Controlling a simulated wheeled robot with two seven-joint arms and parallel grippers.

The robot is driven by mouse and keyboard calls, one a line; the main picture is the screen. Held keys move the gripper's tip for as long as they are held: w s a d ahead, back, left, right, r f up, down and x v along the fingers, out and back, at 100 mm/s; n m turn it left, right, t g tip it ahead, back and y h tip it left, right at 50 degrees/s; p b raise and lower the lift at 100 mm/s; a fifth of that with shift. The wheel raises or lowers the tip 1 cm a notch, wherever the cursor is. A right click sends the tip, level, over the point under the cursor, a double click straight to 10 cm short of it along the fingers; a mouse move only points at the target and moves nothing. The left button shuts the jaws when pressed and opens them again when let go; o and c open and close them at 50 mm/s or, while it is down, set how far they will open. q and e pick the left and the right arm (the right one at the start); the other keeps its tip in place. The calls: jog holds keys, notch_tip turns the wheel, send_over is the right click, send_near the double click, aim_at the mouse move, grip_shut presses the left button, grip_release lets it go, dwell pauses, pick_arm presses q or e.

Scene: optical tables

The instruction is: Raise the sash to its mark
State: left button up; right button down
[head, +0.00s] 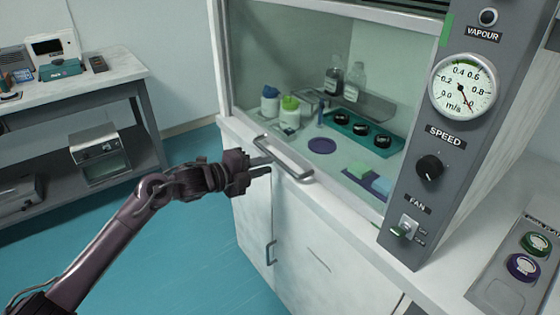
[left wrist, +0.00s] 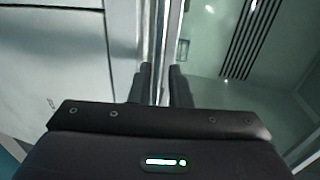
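The fume hood's glass sash (head: 300,60) is low, with its bottom edge near the sill. Its grey bar handle (head: 283,157) sticks out at the front. A green mark (head: 445,30) is on the right post, well above the handle. My right gripper is not in view.
Behind the glass are bottles (head: 345,80) and a teal tray (head: 362,130) with black-topped items. The control post carries a dial gauge (head: 462,87), a speed knob (head: 430,168) and a fan switch (head: 404,228). A side bench (head: 90,75) stands left; the floor between is clear.

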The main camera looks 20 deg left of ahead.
aim_at(277, 162)
pick_arm(q)
jog(key=x, duration=0.5)
jog(key=shift+w+d, duration=0.2)
jog(key=shift+w, duration=0.1)
jog(key=shift+f, duration=0.1)
grip_shut()
